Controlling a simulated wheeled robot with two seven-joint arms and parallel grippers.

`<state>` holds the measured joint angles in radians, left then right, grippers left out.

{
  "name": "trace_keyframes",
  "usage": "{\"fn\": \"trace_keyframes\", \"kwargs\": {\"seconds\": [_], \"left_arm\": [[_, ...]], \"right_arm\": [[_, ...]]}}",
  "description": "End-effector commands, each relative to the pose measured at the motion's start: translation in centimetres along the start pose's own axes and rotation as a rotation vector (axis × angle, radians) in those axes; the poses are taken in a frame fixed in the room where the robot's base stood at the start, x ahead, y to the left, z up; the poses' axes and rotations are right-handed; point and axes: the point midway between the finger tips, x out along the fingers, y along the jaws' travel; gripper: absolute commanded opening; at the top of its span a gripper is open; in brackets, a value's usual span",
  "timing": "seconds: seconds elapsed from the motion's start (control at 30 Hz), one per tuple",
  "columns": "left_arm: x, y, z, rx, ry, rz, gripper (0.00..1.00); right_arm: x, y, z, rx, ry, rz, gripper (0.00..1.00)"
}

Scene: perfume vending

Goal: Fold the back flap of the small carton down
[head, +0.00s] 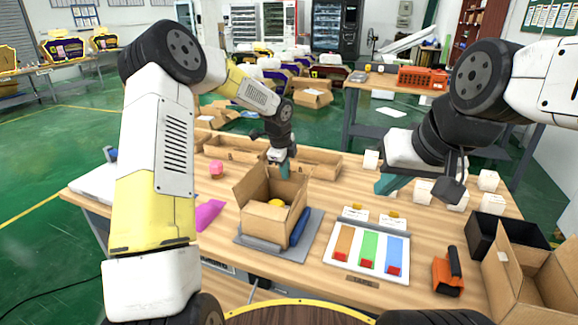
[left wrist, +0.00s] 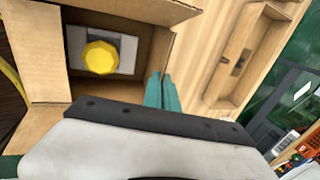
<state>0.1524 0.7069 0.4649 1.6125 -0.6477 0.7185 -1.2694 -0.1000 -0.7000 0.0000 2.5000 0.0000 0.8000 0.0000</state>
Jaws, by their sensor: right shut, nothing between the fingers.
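The small open carton (head: 266,222) stands on a grey plate (head: 250,241) on the table, with a yellow-topped item (head: 277,203) inside. The carton also shows in the left wrist view (left wrist: 146,50), with the yellow top (left wrist: 100,57) seen from above. Its back flap (head: 291,184) stands up, nearly edge-on in the left wrist view. My left gripper (head: 280,168) is at the back edge of the carton; its teal fingers (left wrist: 161,92) are close together, just outside that edge. Whether they touch the flap is unclear. My right gripper (head: 390,184) is shut and empty, above the table to the right.
A dark blue object (head: 300,228) lies against the carton's right side. A tray with coloured strips (head: 369,248) lies to the right. White cubes (head: 488,181) stand at the right, an open larger carton (head: 508,277) at front right. Low wooden trays (head: 318,162) line the back.

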Motion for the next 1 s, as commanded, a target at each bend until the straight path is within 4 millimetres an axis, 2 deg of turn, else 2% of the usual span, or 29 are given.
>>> {"fn": "trace_keyframes", "kwargs": {"seconds": [0.3,1.0], "left_arm": [[0.0,1.1,0.0,0.003,-0.001,-0.196,0.0],[0.4,2.1,-0.1,0.003,0.0,-0.415,0.0]], "right_arm": [[0.0,0.0,0.0,0.0,0.0,0.0,0.0],[0.0,0.0,0.0,0.0,0.0,0.0,0.0]]}}
